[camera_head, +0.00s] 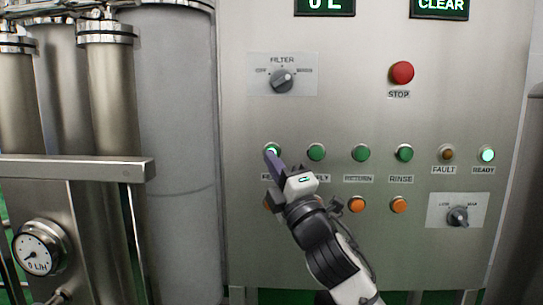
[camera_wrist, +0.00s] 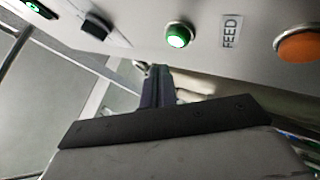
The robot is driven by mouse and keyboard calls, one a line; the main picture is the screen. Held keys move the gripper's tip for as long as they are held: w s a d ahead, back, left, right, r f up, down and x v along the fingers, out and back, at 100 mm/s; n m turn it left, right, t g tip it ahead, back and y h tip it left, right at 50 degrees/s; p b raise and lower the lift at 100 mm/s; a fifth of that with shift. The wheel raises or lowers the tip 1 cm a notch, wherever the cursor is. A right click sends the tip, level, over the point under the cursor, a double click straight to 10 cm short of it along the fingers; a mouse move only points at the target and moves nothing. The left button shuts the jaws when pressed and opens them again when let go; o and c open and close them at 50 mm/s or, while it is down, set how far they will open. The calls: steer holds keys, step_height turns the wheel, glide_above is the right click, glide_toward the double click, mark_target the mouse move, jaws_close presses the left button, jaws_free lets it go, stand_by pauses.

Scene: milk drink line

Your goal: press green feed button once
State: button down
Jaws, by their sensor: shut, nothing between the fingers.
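The green feed button (camera_head: 272,148) is at the left end of the upper button row on the steel panel. In the head view, my gripper (camera_head: 271,158) overlaps its lower edge and hides part of the label below. In the wrist view, the feed button (camera_wrist: 179,35) glows green beside the FEED label (camera_wrist: 230,31). My gripper (camera_wrist: 157,70) is shut and empty there, its fingertips apart from the button in the picture. I cannot tell the remaining distance to the panel.
Other green buttons (camera_head: 316,152) continue to the right, with orange buttons (camera_head: 357,204) below. A red stop button (camera_head: 402,72) and filter knob (camera_head: 283,81) are higher up. A steel rail (camera_head: 75,168) and flow gauge (camera_head: 40,248) stand at left.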

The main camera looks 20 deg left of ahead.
steer(key=s, duration=0.1)
steer(key=s+d, duration=0.1)
steer(key=s, duration=0.1)
steer(key=shift+a, duration=0.1)
stand_by(0.7)
